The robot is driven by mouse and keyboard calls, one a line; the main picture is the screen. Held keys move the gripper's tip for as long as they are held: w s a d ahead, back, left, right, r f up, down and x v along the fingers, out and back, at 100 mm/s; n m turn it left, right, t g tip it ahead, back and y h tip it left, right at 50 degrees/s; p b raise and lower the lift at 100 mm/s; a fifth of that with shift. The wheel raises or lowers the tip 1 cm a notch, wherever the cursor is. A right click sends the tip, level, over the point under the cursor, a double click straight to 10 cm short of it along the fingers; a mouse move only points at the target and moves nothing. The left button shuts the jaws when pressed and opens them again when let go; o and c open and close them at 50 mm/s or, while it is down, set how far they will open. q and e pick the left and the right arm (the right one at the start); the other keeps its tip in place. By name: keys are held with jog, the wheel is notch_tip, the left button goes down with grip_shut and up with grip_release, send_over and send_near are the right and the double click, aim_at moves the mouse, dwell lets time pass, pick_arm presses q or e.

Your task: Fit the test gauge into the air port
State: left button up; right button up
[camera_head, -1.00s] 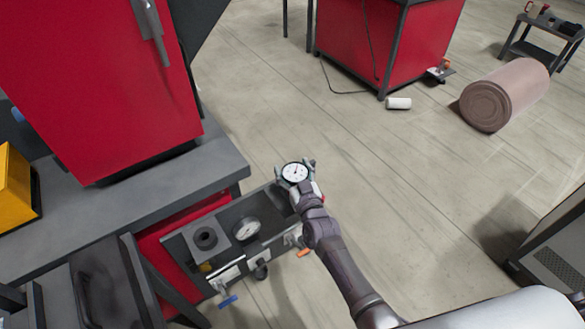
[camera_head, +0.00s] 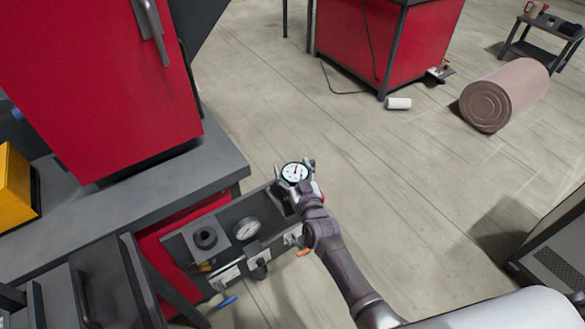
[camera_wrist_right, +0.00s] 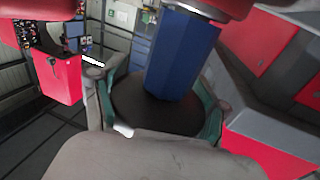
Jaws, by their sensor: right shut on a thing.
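The test gauge (camera_head: 295,172), with a round white dial and dark rim, is in my right gripper (camera_head: 297,181), which is shut on it. It is held at the far right end of a grey fixture shelf (camera_head: 180,243); I cannot tell whether it touches the shelf. In the right wrist view a blue faceted part (camera_wrist_right: 178,55) and a dark round body (camera_wrist_right: 150,108) show between my right fingers (camera_wrist_right: 160,105). A dark ring-shaped fitting (camera_head: 205,238) stands on the shelf's left part. I cannot make out which opening is the air port. My left gripper is out of view.
A second dial gauge (camera_head: 246,228) sits mid-shelf beside valves with a blue handle (camera_head: 228,300) and an orange handle (camera_head: 304,252). A grey bench (camera_head: 120,205) with a red cabinet (camera_head: 95,85) stands left.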

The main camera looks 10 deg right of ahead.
jog(key=o, duration=1.3)
jog(key=shift+f, duration=0.2)
jog(key=shift+s, duration=0.15)
jog(key=s, duration=0.4)
jog(key=s+d, duration=0.1)
jog(key=s, duration=0.6)
jog(key=shift+s+d, duration=0.25)
jog(key=shift+s, duration=0.1)
